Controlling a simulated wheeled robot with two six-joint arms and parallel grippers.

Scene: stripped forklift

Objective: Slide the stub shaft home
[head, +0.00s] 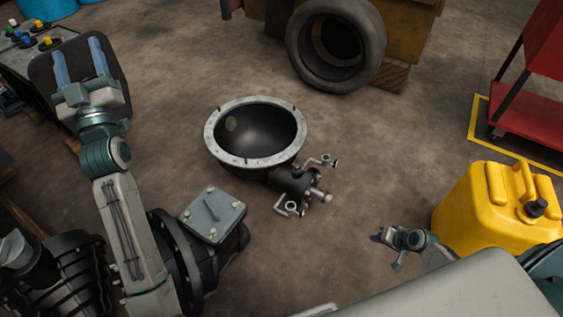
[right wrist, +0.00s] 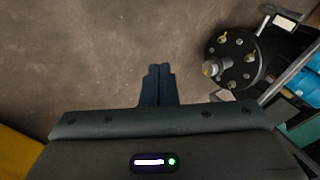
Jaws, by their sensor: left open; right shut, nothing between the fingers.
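A dark bowl-shaped housing (head: 255,160) with a grey bolted rim lies on the floor in the middle of the head view. A black round end piece (head: 293,183) sits at its lower right side, with a light metal stub shaft (head: 320,195) sticking out to the right. The right wrist view shows a black flange (right wrist: 240,50) with several bolts and a stub shaft (right wrist: 216,68) protruding toward the left. My left gripper (head: 80,68) is open and empty, up and left of the housing. My right gripper (head: 378,237) is shut and empty, right of and below the shaft; its fingers (right wrist: 155,72) point at bare floor.
A yellow canister (head: 485,205) stands close to my right arm. A tyre (head: 335,45) leans on wooden blocks at the back. A red cart (head: 525,98) stands at right. A black gearbox with a grey cover (head: 212,213) is near my left arm. Floor between is clear.

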